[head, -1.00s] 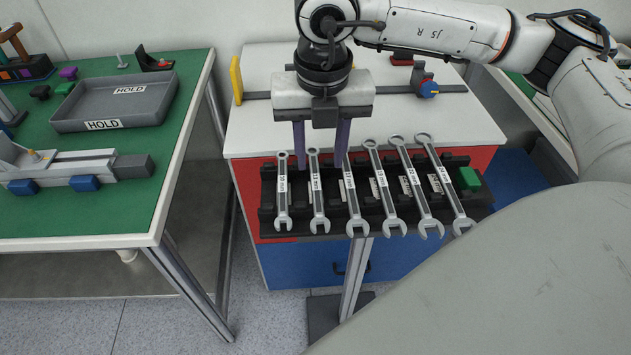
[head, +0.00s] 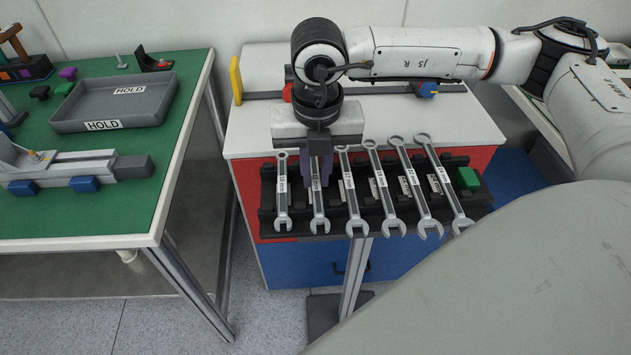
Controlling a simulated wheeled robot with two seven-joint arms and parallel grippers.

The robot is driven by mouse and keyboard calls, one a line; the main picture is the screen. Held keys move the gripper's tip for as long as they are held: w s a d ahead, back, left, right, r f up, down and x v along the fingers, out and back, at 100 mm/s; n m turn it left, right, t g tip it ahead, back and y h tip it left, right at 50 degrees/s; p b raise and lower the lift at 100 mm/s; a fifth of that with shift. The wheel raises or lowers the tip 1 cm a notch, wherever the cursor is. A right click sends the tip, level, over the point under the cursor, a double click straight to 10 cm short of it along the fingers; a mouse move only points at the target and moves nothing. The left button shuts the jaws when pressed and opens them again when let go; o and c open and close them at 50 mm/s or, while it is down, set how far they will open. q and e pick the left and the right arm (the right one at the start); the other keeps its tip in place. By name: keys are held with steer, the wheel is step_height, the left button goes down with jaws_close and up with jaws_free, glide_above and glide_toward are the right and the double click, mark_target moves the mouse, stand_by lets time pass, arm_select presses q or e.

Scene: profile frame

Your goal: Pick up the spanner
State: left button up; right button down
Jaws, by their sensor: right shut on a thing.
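Several spanners stand side by side in a black rack (head: 266,190) on the front of a cabinet, open jaws down. My right gripper (head: 319,180) points down at the rack with its purple fingers closed together. It is shut on the second spanner from the left (head: 319,215), around its upper shaft. The gripper hides that spanner's ring end. The spanner still sits in line with its neighbours, the leftmost spanner (head: 283,195) and the third spanner (head: 354,205). My left gripper is not in view.
The white cabinet top (head: 440,125) carries a dark rail and a blue knob (head: 427,89). A green block (head: 467,178) sits at the rack's right end. On the left, a green table (head: 130,205) holds a grey HOLD tray (head: 75,118) and a vise-like fixture (head: 85,167).

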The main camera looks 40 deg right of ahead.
mark_target(316, 182)
step_height(316, 182, up, 10)
stand_by(0.6)
steer(key=shift+r, duration=0.1)
steer(key=shift+r+p, duration=0.9)
steer(key=shift+r, duration=0.5)
